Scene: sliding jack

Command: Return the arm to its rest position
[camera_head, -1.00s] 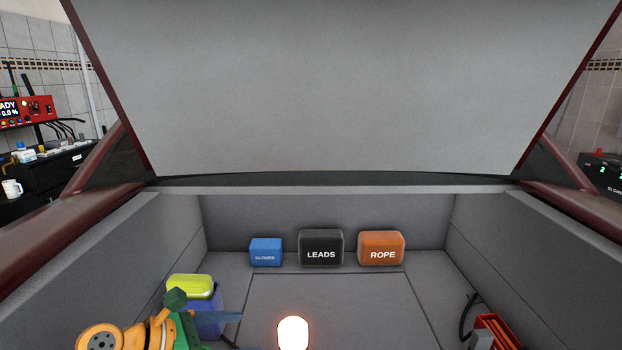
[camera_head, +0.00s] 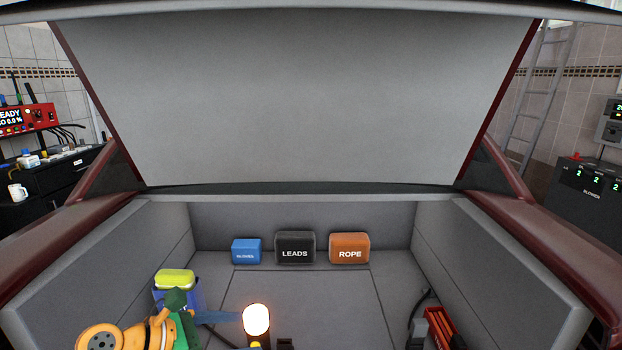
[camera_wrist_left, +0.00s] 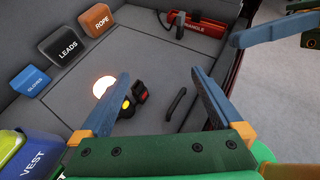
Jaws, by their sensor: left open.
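My left arm comes in at the lower left of the head view, and its gripper (camera_head: 218,318) shows a blue finger over the trunk's left side. In the left wrist view the left gripper (camera_wrist_left: 162,84) has its two blue fingers wide apart with nothing held between them. A lit lamp (camera_head: 256,320) stands on the trunk floor; it also shows in the wrist view (camera_wrist_left: 103,88), beyond the left finger. Part of my right gripper (camera_wrist_left: 270,30), a blue finger, shows at the upper right of the wrist view; its opening is unclear. It is not in the head view.
Blue, black LEADS (camera_head: 295,248) and orange ROPE (camera_head: 349,248) cases line the trunk's back. A yellow-green pack (camera_head: 175,279) sits in a blue bin at left. A red TRIANGLE box (camera_head: 440,328) lies at right. The trunk walls and raised lid surround the space; the middle floor is mostly clear.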

